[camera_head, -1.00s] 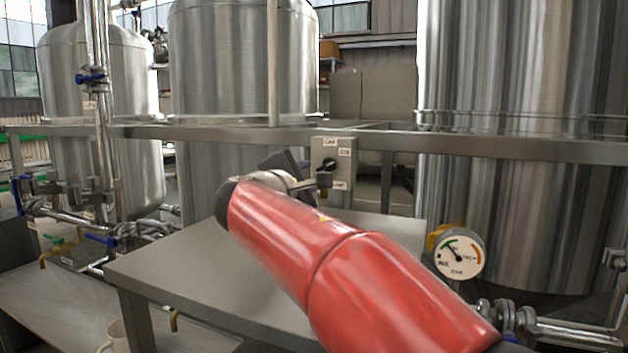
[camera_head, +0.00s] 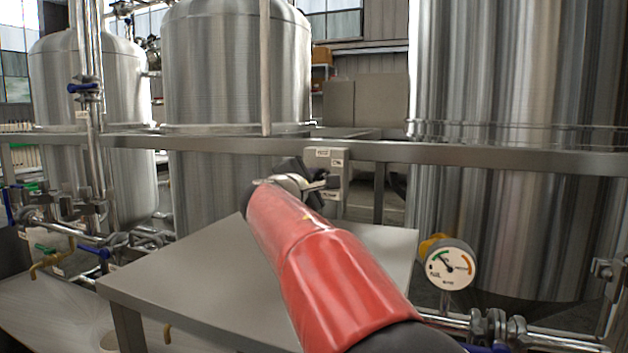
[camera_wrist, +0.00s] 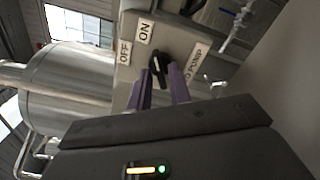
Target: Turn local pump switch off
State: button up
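The local pump switch is a black knob (camera_wrist: 158,66) on a light grey box (camera_head: 340,160) fixed to the metal rail. In the wrist view the box bears ON, OFF and pump labels. The knob's upper end, with a small pale mark, points roughly toward the ON label (camera_wrist: 145,31); the OFF label (camera_wrist: 124,52) lies to its left. My gripper (camera_wrist: 161,72) has its two purple fingers apart, one on each side of the knob's lower part. I cannot tell if they touch it. In the head view my gripper (camera_head: 322,183) hides the knob.
A grey metal table (camera_head: 210,275) lies below my arm. A steel rail (camera_head: 230,145) runs across behind it, with large tanks (camera_head: 235,75) beyond. A round gauge (camera_head: 450,267) and pipes stand at the right. Pipes with blue-handled valves are at the left.

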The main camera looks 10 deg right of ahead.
grip_shut()
jog(key=shift+n, duration=0.3)
jog(key=n+p, duration=0.2)
jog(key=shift+r+n, duration=0.1)
jog(key=shift+n, duration=0.2)
jog(key=n+p, duration=0.2)
jog(key=n, duration=0.1)
jog(key=shift+n, duration=0.4)
jog(key=n+p, duration=0.4)
jog(key=shift+n, duration=0.4)
jog(key=shift+o, duration=1.4)
grip_release()
